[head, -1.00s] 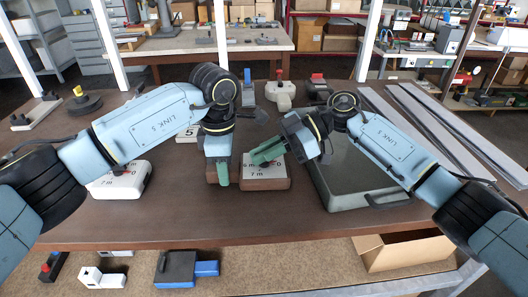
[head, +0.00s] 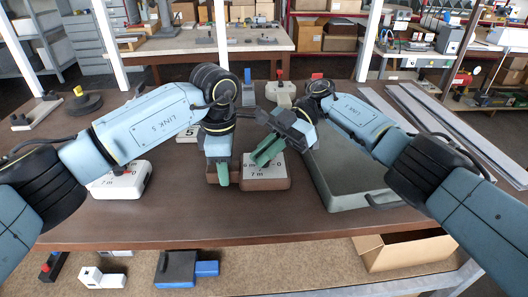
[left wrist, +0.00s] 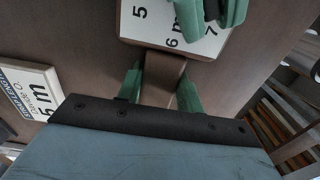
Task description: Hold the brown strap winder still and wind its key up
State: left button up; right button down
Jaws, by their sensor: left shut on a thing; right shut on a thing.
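The brown strap winder (head: 264,184) stands on the table in front of me, a brown case with a white numbered dial on top. My left gripper (head: 218,176) is at its left side. In the left wrist view its green fingers (left wrist: 160,88) are shut on the narrow brown end (left wrist: 163,72) of the winder. My right gripper (head: 266,152) is shut above the dial, with its green fingers over the key. The key itself is hidden by those fingers. The right fingers also show over the dial in the left wrist view (left wrist: 212,12).
A white winder (head: 122,184) stands to the left, and another white dial (head: 187,134) shows behind my left arm. A grey tray (head: 345,192) lies close on the right under my right arm. Other winders with red tops (head: 281,92) stand behind. The table's front is clear.

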jog(key=shift+f, duration=0.1)
dwell(0.3)
jog(key=c, duration=1.5)
grip_release()
jog(key=shift+m+t, duration=0.4)
